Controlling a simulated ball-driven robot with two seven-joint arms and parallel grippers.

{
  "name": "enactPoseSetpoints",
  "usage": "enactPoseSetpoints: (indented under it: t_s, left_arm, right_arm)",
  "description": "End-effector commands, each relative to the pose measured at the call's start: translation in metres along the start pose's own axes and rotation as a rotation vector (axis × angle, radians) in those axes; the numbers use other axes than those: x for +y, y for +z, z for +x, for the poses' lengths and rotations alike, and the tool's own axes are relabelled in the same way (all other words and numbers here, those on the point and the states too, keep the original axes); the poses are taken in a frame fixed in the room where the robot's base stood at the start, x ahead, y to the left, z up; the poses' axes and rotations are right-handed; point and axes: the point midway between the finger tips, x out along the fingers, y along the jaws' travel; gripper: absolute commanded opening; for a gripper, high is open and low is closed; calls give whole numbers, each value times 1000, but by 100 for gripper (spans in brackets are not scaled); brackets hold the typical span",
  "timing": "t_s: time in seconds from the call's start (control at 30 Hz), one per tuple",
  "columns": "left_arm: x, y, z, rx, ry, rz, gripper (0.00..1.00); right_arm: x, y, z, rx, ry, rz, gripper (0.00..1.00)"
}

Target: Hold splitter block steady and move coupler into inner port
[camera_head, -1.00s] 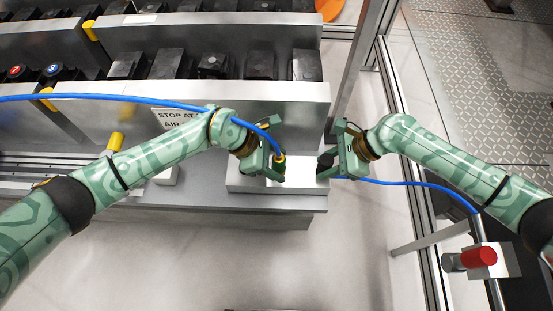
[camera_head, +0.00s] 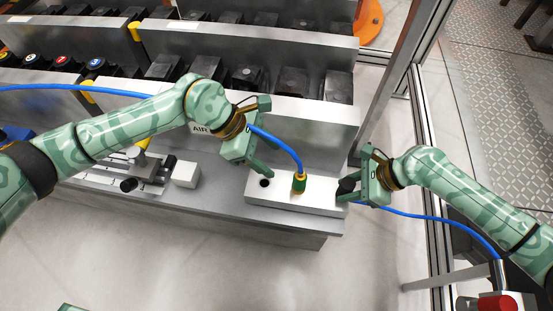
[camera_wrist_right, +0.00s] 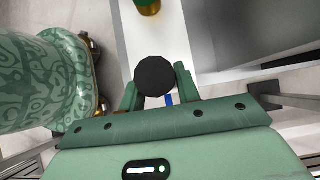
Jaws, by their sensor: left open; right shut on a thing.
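The splitter block (camera_head: 320,199) is a pale metal bar lying on the grey ledge. The coupler (camera_head: 299,183), green and gold with a blue hose, stands upright in the block near its middle. An empty dark port (camera_head: 264,183) shows to its left. My left gripper (camera_head: 262,145) is open, above and left of the coupler and apart from it. My right gripper (camera_head: 357,188) is shut on the black knob (camera_head: 345,186) at the block's right end; this knob (camera_wrist_right: 155,75) also shows between the fingers in the right wrist view. The coupler's lower part is hidden in the block.
A metal wall with black boxes (camera_head: 290,82) rises behind the block. A small white block (camera_head: 186,174) and a slide mechanism lie to the left. A metal frame post (camera_head: 398,75) stands at right. One blue hose (camera_head: 430,217) runs right from the block's end.

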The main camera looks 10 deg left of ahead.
Motion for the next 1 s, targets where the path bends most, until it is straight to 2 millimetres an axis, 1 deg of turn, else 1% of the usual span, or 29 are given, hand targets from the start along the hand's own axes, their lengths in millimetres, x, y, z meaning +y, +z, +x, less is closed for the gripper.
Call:
enactPoseSetpoints:
  t_s: [0.2, 0.23, 0.27, 0.3, 0.33, 0.57, 0.67, 0.77, 0.9, 1.0]
  left_arm:
    - [0, 0, 0, 0, 0, 0, 57]
    - [0, 0, 0, 0, 0, 0, 57]
    - [0, 0, 0, 0, 0, 0, 57]
    - [0, 0, 0, 0, 0, 0, 57]
    - [0, 0, 0, 0, 0, 0, 57]
    - [0, 0, 0, 0, 0, 0, 57]
    - [0, 0, 0, 0, 0, 0, 57]
    - [0, 0, 0, 0, 0, 0, 57]
    - [0, 0, 0, 0, 0, 0, 57]
    - [0, 0, 0, 0, 0, 0, 57]
  right_arm:
    - [0, 0, 0, 0, 1, 1, 7]
    - [0, 0, 0, 0, 1, 1, 35]
    - [0, 0, 0, 0, 1, 1, 43]
    - [0, 0, 0, 0, 1, 1, 55]
    - [0, 0, 0, 0, 1, 1, 58]
    - [0, 0, 0, 0, 0, 0, 58]
    - [0, -1, -6, 0, -1, 1, 58]
    - [-1, -1, -21, 1, -3, 1, 58]
    - [-1, -1, -48, 1, -2, 1, 58]
    - [-1, -1, -63, 1, -1, 1, 58]
